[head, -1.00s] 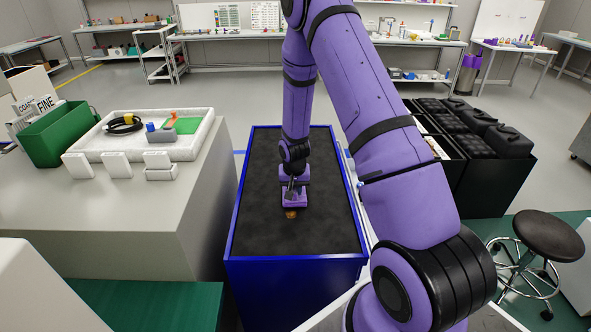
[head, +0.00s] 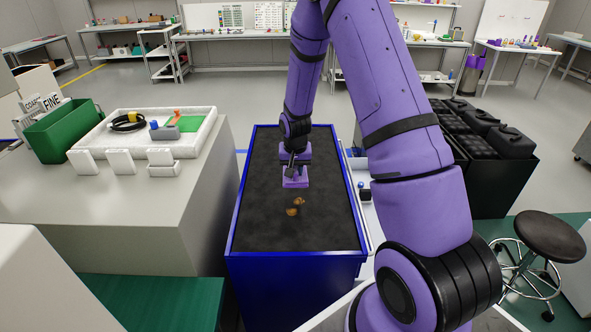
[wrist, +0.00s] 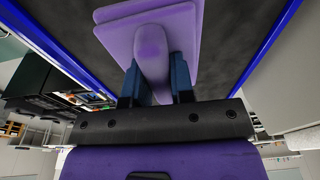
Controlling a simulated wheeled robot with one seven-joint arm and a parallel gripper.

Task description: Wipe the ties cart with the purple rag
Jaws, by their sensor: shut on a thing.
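The ties cart (head: 262,222) is a blue-edged cart with a dark grey top, standing in the middle of the head view. My gripper (head: 295,172) is over the middle of the cart top. It is shut on the purple rag (head: 296,182), and the rag shows as a flat purple pad with a bunched grip between my fingers in the wrist view (wrist: 150,50). The rag looks to be at or close to the cart's surface; I cannot tell whether it touches. Brown-orange stains (head: 294,209) lie on the cart top, just nearer than the rag.
At left a grey counter (head: 140,215) holds a green bin (head: 62,132) and a white tray (head: 200,140). Black cases (head: 485,130) sit in a dark container at right. A round stool (head: 548,236) stands at the right front. The cart's near top is clear apart from the stains.

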